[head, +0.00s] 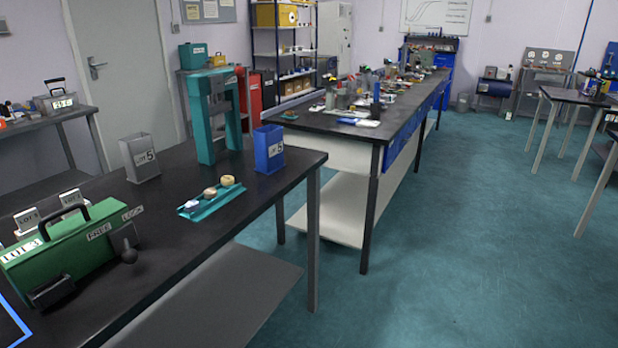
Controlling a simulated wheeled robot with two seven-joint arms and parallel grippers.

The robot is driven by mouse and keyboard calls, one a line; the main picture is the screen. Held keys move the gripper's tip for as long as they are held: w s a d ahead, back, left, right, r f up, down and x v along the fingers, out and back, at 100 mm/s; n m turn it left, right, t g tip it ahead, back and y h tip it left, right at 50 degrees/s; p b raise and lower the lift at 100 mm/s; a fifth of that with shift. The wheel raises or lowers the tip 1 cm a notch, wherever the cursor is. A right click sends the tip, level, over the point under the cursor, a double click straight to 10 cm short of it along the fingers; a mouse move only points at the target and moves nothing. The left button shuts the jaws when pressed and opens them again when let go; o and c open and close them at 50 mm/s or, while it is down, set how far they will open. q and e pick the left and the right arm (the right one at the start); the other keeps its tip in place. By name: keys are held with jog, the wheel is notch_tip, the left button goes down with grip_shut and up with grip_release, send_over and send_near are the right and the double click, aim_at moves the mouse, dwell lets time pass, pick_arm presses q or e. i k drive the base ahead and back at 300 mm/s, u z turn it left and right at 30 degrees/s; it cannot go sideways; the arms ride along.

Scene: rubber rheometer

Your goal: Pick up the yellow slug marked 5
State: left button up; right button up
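A teal tray (212,206) lies on the near black bench and holds a row of small round slugs. A tan slug (210,192) sits in the middle, and a small pale piece (192,204) lies at the near left end. Any number on the slugs is too small to read. Neither of my grippers is in view.
A green machine (65,250) with a dark lever (126,240) stands at left. Bench top (180,245) before the tray is clear.

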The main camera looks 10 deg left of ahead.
aim_at(227, 180)
jog(key=z, duration=0.4)
jog(key=i, duration=1.1)
jog(key=u, duration=1.25)
